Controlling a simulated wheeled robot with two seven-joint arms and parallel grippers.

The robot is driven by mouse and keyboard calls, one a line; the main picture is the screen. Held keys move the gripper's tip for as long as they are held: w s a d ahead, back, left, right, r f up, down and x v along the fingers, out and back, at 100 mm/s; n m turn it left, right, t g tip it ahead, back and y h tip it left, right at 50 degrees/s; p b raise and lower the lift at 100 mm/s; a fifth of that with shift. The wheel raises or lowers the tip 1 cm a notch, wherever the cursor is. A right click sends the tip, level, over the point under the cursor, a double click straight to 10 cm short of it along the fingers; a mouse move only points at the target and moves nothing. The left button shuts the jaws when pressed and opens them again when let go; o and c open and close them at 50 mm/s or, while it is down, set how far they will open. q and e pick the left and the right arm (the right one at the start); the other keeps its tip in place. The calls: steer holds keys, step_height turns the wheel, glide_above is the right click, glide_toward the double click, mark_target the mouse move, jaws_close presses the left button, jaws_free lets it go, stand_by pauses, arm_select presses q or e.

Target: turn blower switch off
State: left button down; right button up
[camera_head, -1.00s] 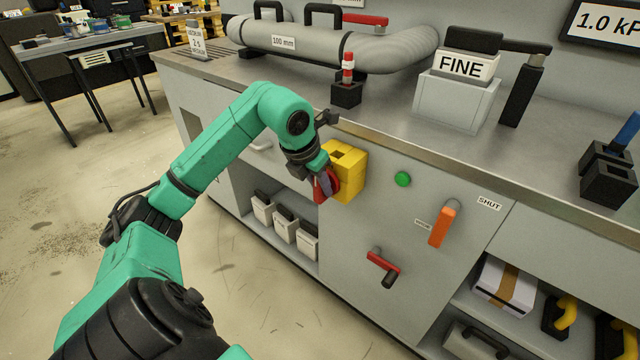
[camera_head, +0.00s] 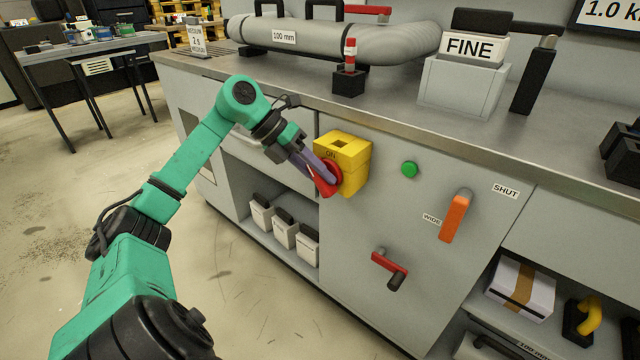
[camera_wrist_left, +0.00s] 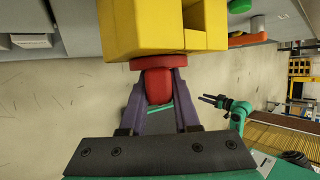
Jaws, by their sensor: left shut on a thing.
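The blower switch is a red rotary handle (camera_head: 329,182) on a yellow box (camera_head: 354,161) fixed to the front of the grey cabinet. The word ON shows on the box, above the handle. My left gripper (camera_head: 321,175) reaches the handle from the left and is shut on it. In the left wrist view the red handle (camera_wrist_left: 158,86) sits between the two purple fingers of the left gripper (camera_wrist_left: 158,100), below the yellow box (camera_wrist_left: 160,25). The handle looks tilted in the head view. My right gripper is in neither view marked as the head's.
A green button (camera_head: 409,169), an orange lever (camera_head: 455,217) between SHUT and WIDE labels, and a red-handled valve (camera_head: 390,266) are on the same panel, right of the box. The worktop edge (camera_head: 400,146) runs above. White bins (camera_head: 285,230) stand on a lower shelf.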

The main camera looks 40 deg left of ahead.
arm_select(q)
steer(key=shift+a+f+h+b, duration=0.1)
steer(key=shift+f+h+b, duration=0.25)
steer(key=shift+h, duration=0.55)
steer(key=n+h+b, duration=0.1)
steer(key=h, duration=0.2)
steer(key=shift+a+t, duration=0.1)
steer(key=shift+t, duration=0.3)
steer(key=n+h, duration=0.1)
steer(key=h, duration=0.1)
steer(key=shift+t+h+b, duration=0.3)
steer(key=shift+b, duration=0.05)
steer(key=shift+n+t+h, duration=0.4)
steer(key=shift+n+h, duration=0.1)
steer(key=shift+h, duration=0.5)
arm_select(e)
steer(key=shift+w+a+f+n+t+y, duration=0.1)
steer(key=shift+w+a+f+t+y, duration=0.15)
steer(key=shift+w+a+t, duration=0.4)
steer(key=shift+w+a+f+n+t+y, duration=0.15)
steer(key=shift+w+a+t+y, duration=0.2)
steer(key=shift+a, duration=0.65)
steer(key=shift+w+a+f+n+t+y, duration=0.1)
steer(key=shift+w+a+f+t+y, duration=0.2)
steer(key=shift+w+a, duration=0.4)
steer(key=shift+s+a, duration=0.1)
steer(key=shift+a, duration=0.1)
